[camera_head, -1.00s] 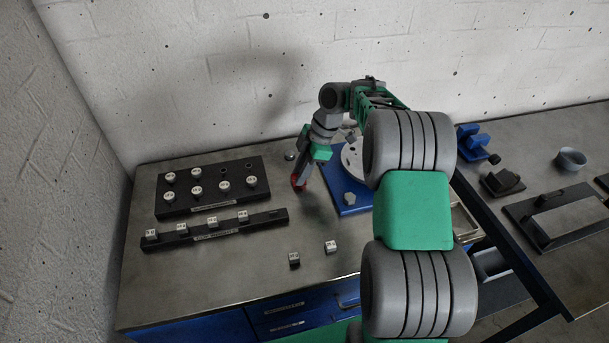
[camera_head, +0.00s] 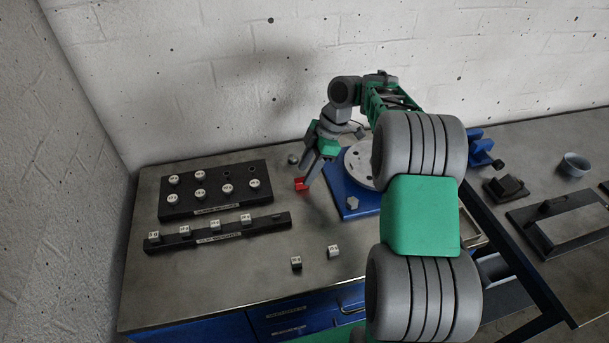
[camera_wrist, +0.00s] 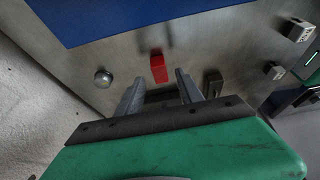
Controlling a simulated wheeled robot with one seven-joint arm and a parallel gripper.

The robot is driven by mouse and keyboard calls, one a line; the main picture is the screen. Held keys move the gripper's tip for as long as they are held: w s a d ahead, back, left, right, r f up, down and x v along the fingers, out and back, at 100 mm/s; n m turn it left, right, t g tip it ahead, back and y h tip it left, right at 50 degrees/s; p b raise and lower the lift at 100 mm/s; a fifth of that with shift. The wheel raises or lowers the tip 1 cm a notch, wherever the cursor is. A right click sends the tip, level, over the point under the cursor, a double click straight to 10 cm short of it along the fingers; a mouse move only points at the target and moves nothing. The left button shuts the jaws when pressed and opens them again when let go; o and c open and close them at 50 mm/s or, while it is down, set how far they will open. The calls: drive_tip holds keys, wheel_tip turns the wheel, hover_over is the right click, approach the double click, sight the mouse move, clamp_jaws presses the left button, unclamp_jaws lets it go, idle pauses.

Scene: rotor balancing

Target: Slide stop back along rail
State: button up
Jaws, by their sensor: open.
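A small red block (camera_head: 301,184), likely the stop, sits on the bench left of the blue base plate. In the wrist view the red block (camera_wrist: 158,68) lies beyond the fingertips, between their lines, and looks apart from them. My gripper (camera_head: 309,170) is open and empty, just above and right of the block in the head view. Its two fingers show spread in the wrist view (camera_wrist: 158,84). I cannot make out a rail under the block.
The blue base plate (camera_head: 345,205) carries a pale rotor disc (camera_head: 358,162). A silver knob (camera_head: 293,159) stands behind the block. A black weight block (camera_head: 212,203) and a black rack (camera_head: 265,221) are at left. Two loose weights (camera_head: 296,262) (camera_head: 333,251) lie in front.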

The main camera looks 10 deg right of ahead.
drive_tip(key=p+v, duration=0.1)
drive_tip(key=v, duration=0.4)
drive_tip(key=s+a+r+m+t+h, duration=0.2)
drive_tip(key=s+a+r+m, duration=0.4)
drive_tip(key=s+r+m, duration=0.15)
drive_tip(key=s+d+f+m+t+h, duration=0.1)
drive_tip(key=s+f+m, duration=0.1)
drive_tip(key=s+m, duration=0.3)
drive_tip(key=s+d+f+m+h, duration=0.1)
drive_tip(key=s+f+m, duration=0.1)
drive_tip(key=s+m, duration=0.3)
drive_tip(key=s, duration=0.4)
drive_tip(key=shift+s+d+t, duration=0.3)
drive_tip(key=shift+s+t, duration=0.05)
drive_tip(key=shift+t, duration=0.05)
